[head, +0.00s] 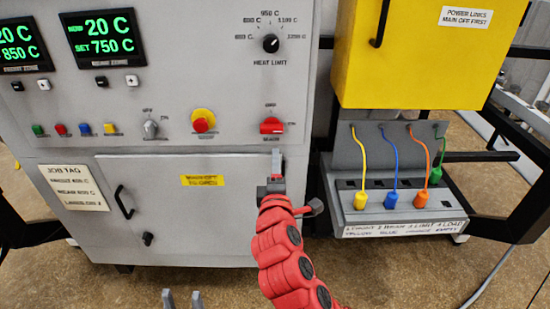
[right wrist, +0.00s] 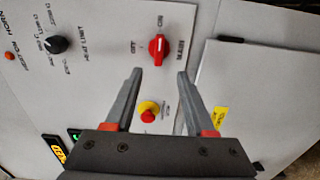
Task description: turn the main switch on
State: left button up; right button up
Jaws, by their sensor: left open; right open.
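The main switch (head: 271,125) is a red rotary knob on the grey front panel, above a MAIN label. In the head view its handle lies level. In the right wrist view the switch (right wrist: 158,49) has its handle in line with the ON label, and OFF is to one side. My right gripper (head: 277,165) is below the switch in the head view. In the right wrist view this gripper (right wrist: 160,72) is open and empty, its fingertips apart from the knob. My left gripper (head: 182,298) shows only two separated grey fingertips at the bottom edge.
A red emergency button on yellow (head: 202,121) and a grey selector (head: 150,128) sit left of the switch. The heat limit knob (head: 270,43) is above. A yellow box (head: 420,60) and a cable socket bank (head: 400,183) stand to the right.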

jog(key=shift+s, duration=1)
